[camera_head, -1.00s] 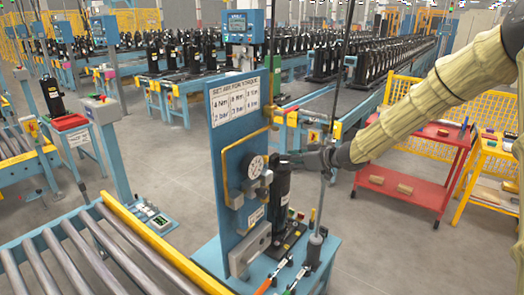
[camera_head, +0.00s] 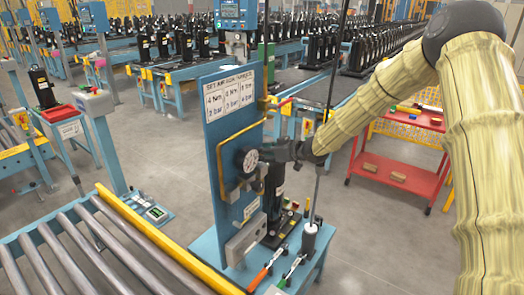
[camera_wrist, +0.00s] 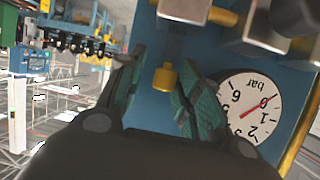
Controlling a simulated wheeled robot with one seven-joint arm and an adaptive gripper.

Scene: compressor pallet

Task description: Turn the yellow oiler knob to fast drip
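A small yellow knob (camera_wrist: 164,77) hangs from the metal fittings on the blue panel in the wrist view. I take it as the oiler knob; no drip marking is readable. My gripper (camera_wrist: 158,90) is open, its two teal-padded fingers on either side of the knob, with visible gaps. Whether the knob lies at fingertip depth is unclear. In the head view my gripper (camera_head: 273,153) is at the blue panel (camera_head: 222,135), just right of the pressure gauge (camera_head: 250,160). The knob is hidden there.
The pressure gauge (camera_wrist: 250,107) sits close beside the right finger in the wrist view. A dark cylinder (camera_head: 274,190) stands below my gripper. A yellow pipe (camera_head: 225,160) runs along the panel. A roller conveyor (camera_head: 90,250) is at left; a red cart (camera_head: 410,165) is at right.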

